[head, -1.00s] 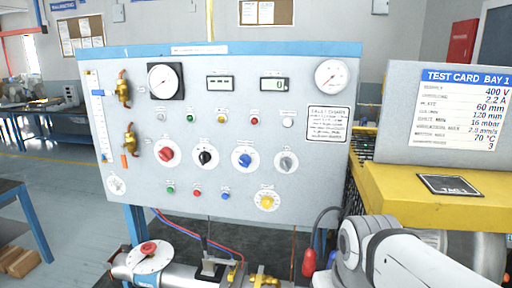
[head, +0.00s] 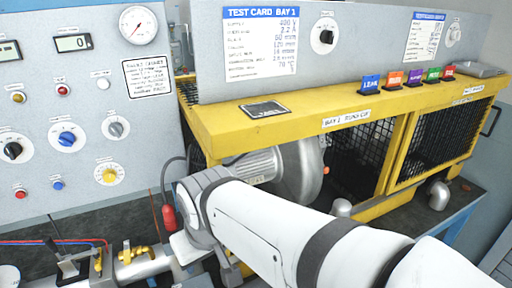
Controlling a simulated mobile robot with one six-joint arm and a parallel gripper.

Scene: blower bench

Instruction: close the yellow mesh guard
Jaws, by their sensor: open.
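The yellow mesh guard (head: 398,160) is a yellow-framed cage with black mesh under a yellow top ledge, at the right in the head view. Its right front section has a mesh panel (head: 440,135) in a yellow frame. The left front section shows dark mesh behind the blower (head: 298,168), and no framed panel is clear across it. I cannot tell how far the guard's moving part stands open. My white arm crosses in front of the blower and the cage's lower left.
A grey instrument panel (head: 85,178) stands at the left. A test card board (head: 360,50) stands behind the yellow ledge (head: 290,116), which carries several coloured tags. A red pendant (head: 168,217) hangs beside my arm. Brass fittings (head: 132,252) and pipe lie at lower left.

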